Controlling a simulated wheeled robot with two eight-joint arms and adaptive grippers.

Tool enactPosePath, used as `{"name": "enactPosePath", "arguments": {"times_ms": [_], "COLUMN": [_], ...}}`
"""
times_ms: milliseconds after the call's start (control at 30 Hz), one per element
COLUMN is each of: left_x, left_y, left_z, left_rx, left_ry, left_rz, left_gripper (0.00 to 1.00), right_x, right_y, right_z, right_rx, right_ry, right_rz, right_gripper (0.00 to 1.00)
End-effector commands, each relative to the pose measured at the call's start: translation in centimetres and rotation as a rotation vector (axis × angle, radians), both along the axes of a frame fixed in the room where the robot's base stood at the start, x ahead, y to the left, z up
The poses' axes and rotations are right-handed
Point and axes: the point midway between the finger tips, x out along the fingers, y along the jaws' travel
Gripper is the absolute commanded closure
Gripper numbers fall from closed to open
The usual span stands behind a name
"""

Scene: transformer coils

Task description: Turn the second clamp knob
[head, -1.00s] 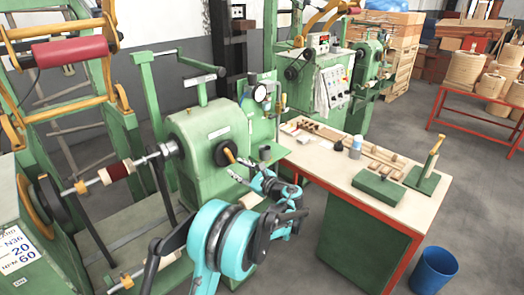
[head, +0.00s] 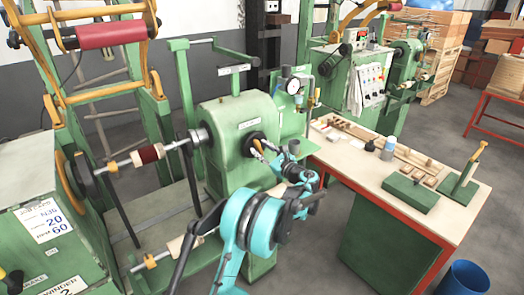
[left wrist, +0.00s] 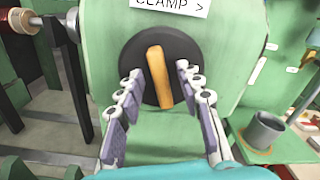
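The clamp knob (head: 256,145) is a black disc with an orange bar handle on the green machine housing. In the left wrist view its orange bar (left wrist: 159,77) stands nearly upright, leaning slightly, under a label reading "CLAMP >". My left gripper (left wrist: 157,78) is open, with one finger on each side of the bar. Gaps show between both fingertips and the bar; how far the tips stand from the disc is hard to tell. In the head view the left gripper (head: 272,156) is at the knob and partly hides it. My right gripper is not in view.
A grey cup (left wrist: 264,131) stands on a ledge right of the knob. A worktable (head: 340,165) with wooden parts and green blocks is to the right, with a blue bin (head: 463,279) beside it. A shaft with a red coil (head: 148,154) runs left of the housing.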

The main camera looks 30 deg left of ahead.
Motion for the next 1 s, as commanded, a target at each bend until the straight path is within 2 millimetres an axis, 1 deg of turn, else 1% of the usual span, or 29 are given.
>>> {"name": "enactPosePath", "arguments": {"times_ms": [33,67,100,200,467,667,867,1000], "left_x": [0.00,0.00,0.01,0.00,0.00,-0.05,-0.13,-0.20], "left_y": [-0.02,-0.02,-0.03,-0.04,-0.04,-0.03,0.00,0.03], "left_z": [0.00,0.00,0.01,0.01,-0.01,-0.02,-0.06,-0.11], "left_rx": [0.000,0.000,0.000,0.000,-0.002,-0.022,-0.069,-0.115], "left_ry": [0.000,0.000,0.000,0.000,-0.006,-0.050,-0.163,-0.275], "left_rz": [0.000,0.000,0.000,0.000,0.000,0.000,0.000,0.000], "left_gripper": [0.64,0.66,0.77,1.00,1.00,1.00,1.00,1.00], "right_x": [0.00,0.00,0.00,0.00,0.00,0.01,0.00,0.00], "right_y": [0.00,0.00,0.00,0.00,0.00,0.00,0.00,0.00], "right_z": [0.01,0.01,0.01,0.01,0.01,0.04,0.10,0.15], "right_rx": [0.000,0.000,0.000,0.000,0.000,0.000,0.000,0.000], "right_ry": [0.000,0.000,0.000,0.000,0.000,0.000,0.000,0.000], "right_rz": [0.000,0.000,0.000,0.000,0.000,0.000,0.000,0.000], "right_gripper": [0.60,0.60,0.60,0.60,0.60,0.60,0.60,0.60]}}
